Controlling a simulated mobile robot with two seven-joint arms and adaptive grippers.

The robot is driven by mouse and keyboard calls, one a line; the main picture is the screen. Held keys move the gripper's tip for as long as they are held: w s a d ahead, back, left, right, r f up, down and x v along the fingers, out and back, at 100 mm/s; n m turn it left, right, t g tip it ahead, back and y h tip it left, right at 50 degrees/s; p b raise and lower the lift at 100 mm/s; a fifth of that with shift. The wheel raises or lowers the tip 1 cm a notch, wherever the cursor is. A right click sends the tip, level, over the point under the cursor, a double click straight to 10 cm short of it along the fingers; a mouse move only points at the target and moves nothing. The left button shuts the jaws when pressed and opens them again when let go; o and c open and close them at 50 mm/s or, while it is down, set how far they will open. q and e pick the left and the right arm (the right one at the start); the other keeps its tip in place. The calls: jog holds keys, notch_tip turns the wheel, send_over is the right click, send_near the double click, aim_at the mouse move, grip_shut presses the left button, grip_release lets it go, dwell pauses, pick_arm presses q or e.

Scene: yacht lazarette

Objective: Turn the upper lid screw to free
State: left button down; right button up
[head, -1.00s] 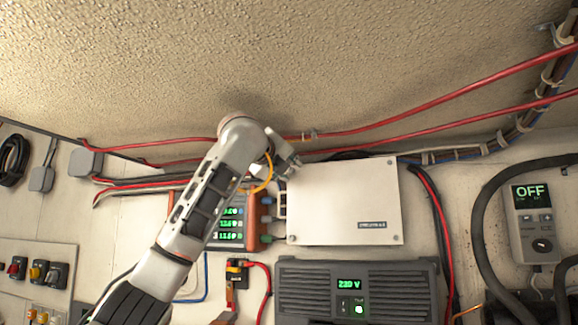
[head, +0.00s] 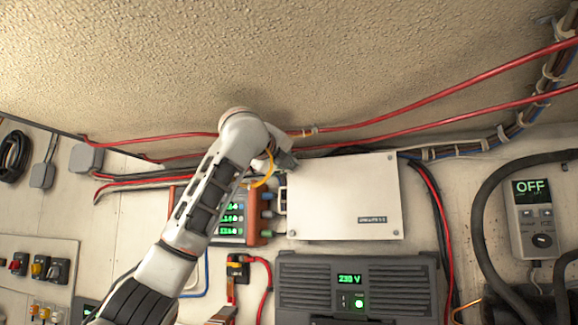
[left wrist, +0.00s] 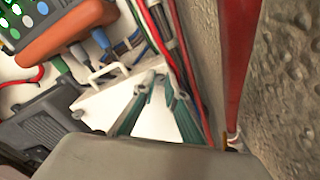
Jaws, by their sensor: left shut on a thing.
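The white box (head: 345,195) with a flat lid is mounted on the wall. Dark screws show at its upper right corner (head: 391,157) and lower corners. The upper left corner screw is hidden behind my left gripper (head: 290,160). In the left wrist view, the two green-padded fingers (left wrist: 161,80) come together at the edge of the white lid (left wrist: 98,103). They are shut on the upper lid screw, which their tips cover. I cannot see how far it is turned. My right gripper is not in view.
A grey inverter (head: 300,290) with a green display sits below the box. An orange-edged meter (head: 232,218) with plugs is left of it. Red cables (head: 450,125) run above. An OFF display unit (head: 532,215) and thick black hose are at the right.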

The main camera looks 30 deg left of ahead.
pick_arm(q)
jog(key=n, duration=0.2)
jog(key=shift+n+b, duration=0.3)
jog(key=shift+b, duration=0.05)
jog(key=n, duration=0.2)
jog(key=shift+n+b, duration=0.35)
jog(key=shift+n, duration=0.05)
jog(key=n+b, duration=0.1)
jog(key=n, duration=0.1)
jog(key=shift+f+n, duration=0.1)
jog(key=shift+n, duration=0.7)
jog(key=n+b, duration=0.1)
jog(key=n, duration=0.1)
jog(key=shift+d+n, duration=0.1)
jog(key=shift+n, duration=0.3)
jog(key=n, duration=0.2)
jog(key=shift+n+b, duration=0.3)
jog(key=shift+n, duration=1)
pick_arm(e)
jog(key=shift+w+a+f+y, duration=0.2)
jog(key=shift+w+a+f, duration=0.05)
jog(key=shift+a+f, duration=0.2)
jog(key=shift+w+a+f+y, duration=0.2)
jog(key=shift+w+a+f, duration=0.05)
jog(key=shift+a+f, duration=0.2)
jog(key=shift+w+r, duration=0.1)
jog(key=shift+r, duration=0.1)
